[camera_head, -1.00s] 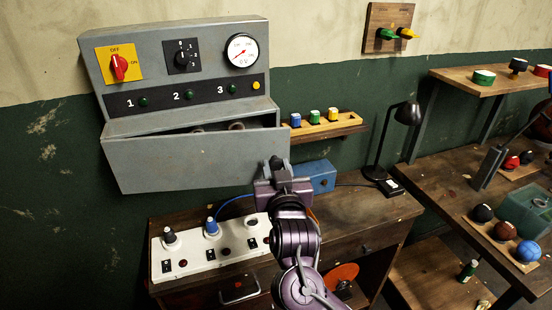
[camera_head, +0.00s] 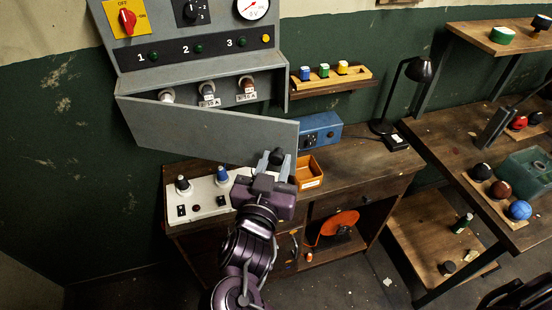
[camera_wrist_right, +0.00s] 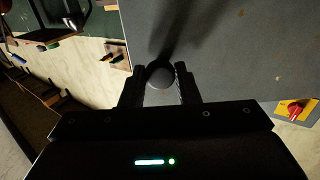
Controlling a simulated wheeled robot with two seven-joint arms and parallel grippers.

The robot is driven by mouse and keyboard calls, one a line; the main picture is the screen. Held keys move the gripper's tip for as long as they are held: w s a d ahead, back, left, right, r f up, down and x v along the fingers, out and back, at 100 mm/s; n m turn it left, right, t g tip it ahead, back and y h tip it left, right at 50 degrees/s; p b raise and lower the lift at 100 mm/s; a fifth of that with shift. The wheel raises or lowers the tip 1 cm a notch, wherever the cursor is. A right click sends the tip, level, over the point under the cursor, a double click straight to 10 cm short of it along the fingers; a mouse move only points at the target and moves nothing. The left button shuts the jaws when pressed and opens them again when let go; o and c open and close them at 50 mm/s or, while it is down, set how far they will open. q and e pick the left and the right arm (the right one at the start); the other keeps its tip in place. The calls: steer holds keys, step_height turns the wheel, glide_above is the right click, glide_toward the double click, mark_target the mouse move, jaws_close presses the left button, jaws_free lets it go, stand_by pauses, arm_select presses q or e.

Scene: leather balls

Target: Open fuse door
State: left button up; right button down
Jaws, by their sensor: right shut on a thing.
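The fuse door (camera_head: 200,128) is a grey metal panel at the bottom of the grey fuse box (camera_head: 190,62). It is tilted down and outward, with a gap above it. Several fuses, one of them this labelled fuse (camera_head: 208,92), show inside the box. My right gripper (camera_head: 274,160) is at the door's lower right corner. In the right wrist view its fingers are shut on a round dark knob (camera_wrist_right: 159,75) on the door panel (camera_wrist_right: 215,50). My left gripper is not in view.
Below the door is a wooden desk (camera_head: 350,165) with a white switch panel (camera_head: 208,203), a blue box (camera_head: 320,130) and an orange tray (camera_head: 308,172). A small shelf with coloured pieces (camera_head: 335,78) is right of the fuse box. A black lamp (camera_head: 418,70) stands on the desk.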

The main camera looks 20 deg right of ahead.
steer(key=c, duration=1.1)
jaws_free()
